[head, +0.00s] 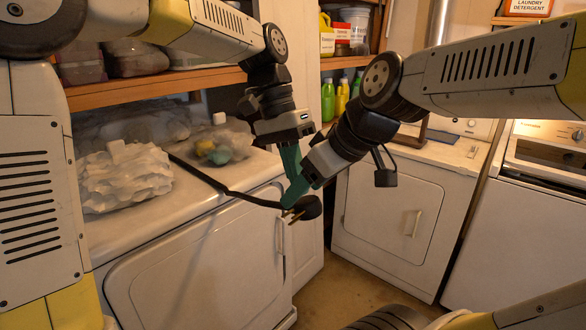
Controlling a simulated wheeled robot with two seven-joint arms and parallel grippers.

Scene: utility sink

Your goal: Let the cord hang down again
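A black cord (235,193) runs across the top of the left white machine (190,212) and out past its front right corner. Its round black plug (309,208), with metal prongs, is at the end, in front of that corner. My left gripper (297,178) reaches down from above, its teal fingers just over the plug. My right gripper (291,198) comes in from the right, its teal fingertips at the cord beside the plug. The two grippers overlap in the picture, so I cannot tell how far either is open or which one touches the cord.
Clear plastic bags, one with white contents (122,180) and one with coloured items (218,142), lie on the left machine. A wooden shelf (150,85) is above them. A second white machine (390,215) stands behind to the right. Floor (335,285) shows between the machines.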

